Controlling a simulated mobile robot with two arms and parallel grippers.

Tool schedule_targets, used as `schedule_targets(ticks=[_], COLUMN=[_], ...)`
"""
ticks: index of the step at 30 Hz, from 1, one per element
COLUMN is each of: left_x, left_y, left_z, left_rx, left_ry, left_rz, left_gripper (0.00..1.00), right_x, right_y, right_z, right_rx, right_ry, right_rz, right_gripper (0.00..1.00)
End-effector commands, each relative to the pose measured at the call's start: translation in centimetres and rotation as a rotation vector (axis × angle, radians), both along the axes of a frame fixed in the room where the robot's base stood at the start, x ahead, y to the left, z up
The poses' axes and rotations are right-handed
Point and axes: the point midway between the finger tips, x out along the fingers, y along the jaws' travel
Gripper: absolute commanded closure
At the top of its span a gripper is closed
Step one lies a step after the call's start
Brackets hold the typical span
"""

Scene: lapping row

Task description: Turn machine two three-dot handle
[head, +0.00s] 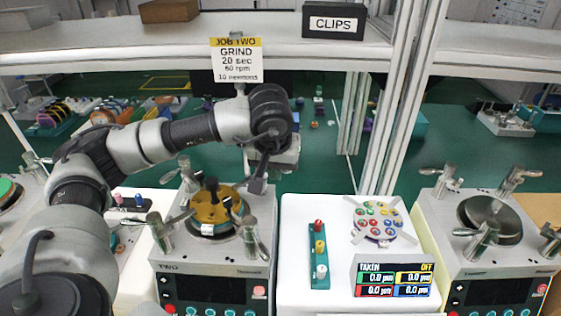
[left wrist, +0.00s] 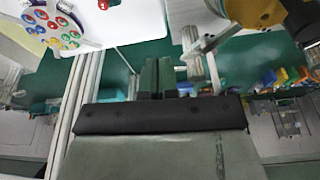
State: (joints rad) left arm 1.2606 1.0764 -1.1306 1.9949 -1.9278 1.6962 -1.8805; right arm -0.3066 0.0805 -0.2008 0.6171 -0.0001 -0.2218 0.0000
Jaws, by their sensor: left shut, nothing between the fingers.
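Machine two (head: 215,262), marked TWO, stands in the centre left of the head view with a gold round piece (head: 212,207) on top. Lever handles show at its back left (head: 186,175), front left (head: 158,230) and front right (head: 248,232). Their dot marks are too small to read. My left gripper (head: 257,185) is over the machine's back right corner, shut and empty, and hides much of that corner. In the left wrist view its dark green fingers (left wrist: 158,70) are together, beside a metal lever handle (left wrist: 196,45); I cannot tell whether they touch. My right gripper is out of view.
A white stand with a colour-dotted disc (head: 378,221) and small coloured knobs (head: 319,247) is right of machine two. Another machine (head: 490,255) stands at the far right. A post (head: 398,110) and a shelf (head: 180,45) with a job card (head: 236,62) are behind.

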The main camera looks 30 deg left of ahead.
Motion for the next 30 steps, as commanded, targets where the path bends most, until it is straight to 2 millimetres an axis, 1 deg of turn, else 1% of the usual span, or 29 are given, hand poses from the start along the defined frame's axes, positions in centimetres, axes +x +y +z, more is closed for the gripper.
schedule_targets(ticks=[1,4,5,6,12,17,26,30], left_x=[0.2,0.8,1.5,2.1,3.8,4.3,4.3,4.8], left_y=[0.2,0.4,0.7,0.9,1.8,2.0,2.0,2.1], left_z=[-0.9,-2.8,-2.4,-2.5,-3.1,-3.4,-3.4,-3.8], left_rx=[0.001,0.001,-0.002,-0.001,-0.001,0.0,0.0,-0.001], left_ry=[0.007,0.006,0.001,0.001,0.002,0.0,0.0,-0.001], left_rz=[0.002,0.0,0.003,0.004,0.001,-0.001,0.0,0.025], left_gripper=[1.0,1.0,1.0,1.0,1.0,1.0,1.0,1.0], right_x=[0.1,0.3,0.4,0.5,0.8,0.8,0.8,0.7], right_y=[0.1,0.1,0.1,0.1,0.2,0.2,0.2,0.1], right_z=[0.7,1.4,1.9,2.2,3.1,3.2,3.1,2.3], right_rx=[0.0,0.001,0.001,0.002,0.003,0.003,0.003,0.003], right_ry=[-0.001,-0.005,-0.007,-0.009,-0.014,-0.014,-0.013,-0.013], right_rz=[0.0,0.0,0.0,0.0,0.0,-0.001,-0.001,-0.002], right_gripper=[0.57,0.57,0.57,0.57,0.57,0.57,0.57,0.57])
